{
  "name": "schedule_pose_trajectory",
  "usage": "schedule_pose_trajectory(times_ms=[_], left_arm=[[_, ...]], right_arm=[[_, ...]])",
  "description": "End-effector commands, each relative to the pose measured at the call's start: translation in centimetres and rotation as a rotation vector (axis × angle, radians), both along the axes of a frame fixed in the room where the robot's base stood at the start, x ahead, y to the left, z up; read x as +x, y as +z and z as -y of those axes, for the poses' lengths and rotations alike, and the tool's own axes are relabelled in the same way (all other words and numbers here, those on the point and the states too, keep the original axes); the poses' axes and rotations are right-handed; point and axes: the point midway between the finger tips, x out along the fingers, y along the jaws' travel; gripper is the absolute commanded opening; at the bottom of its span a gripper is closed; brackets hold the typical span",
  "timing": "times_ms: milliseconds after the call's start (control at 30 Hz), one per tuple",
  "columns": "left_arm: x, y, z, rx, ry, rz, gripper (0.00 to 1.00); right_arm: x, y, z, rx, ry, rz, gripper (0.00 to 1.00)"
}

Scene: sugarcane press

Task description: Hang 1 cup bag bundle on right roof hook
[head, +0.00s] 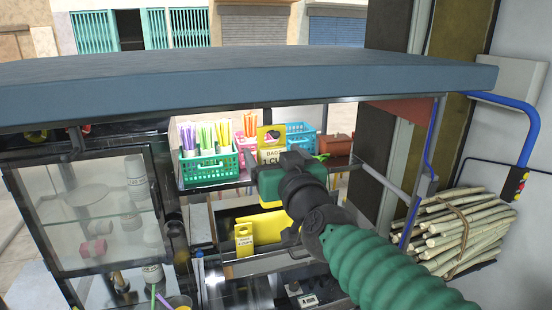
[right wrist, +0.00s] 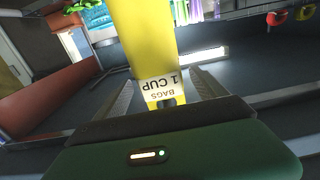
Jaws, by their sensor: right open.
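In the right wrist view the bundle (right wrist: 146,40) appears upside down between the two fingers of my right gripper (right wrist: 160,98). The fingers are apart, one on each side of it. I cannot tell whether the bundle hangs on a hook. My left gripper is out of view.
The roof (head: 230,80) spans above. Another yellow bundle (head: 244,240) stands by an open tray. A glass cabinet (head: 95,215) is at left; cane stalks (head: 460,230) are stacked at right.

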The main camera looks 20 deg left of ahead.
Motion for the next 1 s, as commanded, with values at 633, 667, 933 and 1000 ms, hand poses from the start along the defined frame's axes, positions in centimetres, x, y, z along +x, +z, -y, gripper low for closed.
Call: schedule_pose_trajectory(times_ms=[633,667,933,1000], left_arm=[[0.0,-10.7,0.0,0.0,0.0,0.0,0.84],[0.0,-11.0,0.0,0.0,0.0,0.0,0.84],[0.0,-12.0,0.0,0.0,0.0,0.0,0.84],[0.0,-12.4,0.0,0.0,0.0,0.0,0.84]], right_arm=[[-12.1,-0.9,8.2,0.0,0.001,0.004,0.82],[-12.5,-0.9,8.5,0.0,0.002,0.004,0.82],[-11.4,-4.7,10.8,-0.033,-0.038,-0.075,0.82],[-9.6,-9.4,12.3,-0.066,-0.077,-0.153,0.82]])
